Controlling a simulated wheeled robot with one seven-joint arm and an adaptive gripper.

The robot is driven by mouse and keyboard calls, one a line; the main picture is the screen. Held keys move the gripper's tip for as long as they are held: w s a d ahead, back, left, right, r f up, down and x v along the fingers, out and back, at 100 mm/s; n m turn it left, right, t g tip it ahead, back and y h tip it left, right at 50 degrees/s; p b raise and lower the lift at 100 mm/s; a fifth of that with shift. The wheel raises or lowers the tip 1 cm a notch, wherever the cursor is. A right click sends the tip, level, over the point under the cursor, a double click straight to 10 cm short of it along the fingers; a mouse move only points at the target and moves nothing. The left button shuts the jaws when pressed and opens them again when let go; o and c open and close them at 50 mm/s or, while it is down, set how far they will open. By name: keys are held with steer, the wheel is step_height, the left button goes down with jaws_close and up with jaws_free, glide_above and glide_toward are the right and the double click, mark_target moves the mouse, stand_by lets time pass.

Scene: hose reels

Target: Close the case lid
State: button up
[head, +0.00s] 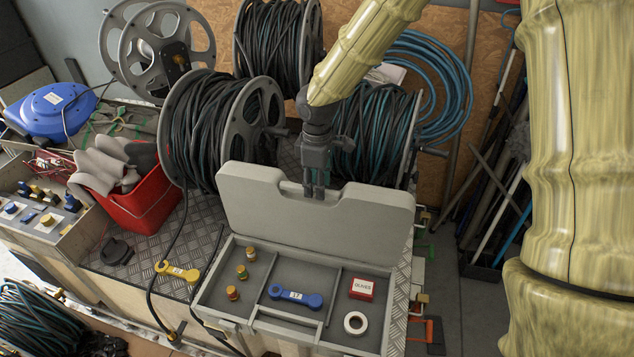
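The grey case stands open on the metal-plated bench, its lid (270,215) raised upright at the back. The lid's top edge has a notch in its middle. The case's bottom tray (262,328) is divided into compartments and faces me. My gripper (314,193) points down at the notch, its fingertips overlapping the lid's upper edge in the picture. The two fingers are close together and look shut, with nothing visible between them. I cannot tell whether they touch the lid.
In the tray lie brass fittings (242,272), a blue tool (296,297), a red box (361,289) and a white tape roll (355,323). Hose reels (215,130) stand close behind. A red bin (145,205) and a yellow tool (177,271) are at left.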

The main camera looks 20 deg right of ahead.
steer(key=shift+f, duration=0.45)
steer(key=shift+c, duration=0.4)
jaws_close()
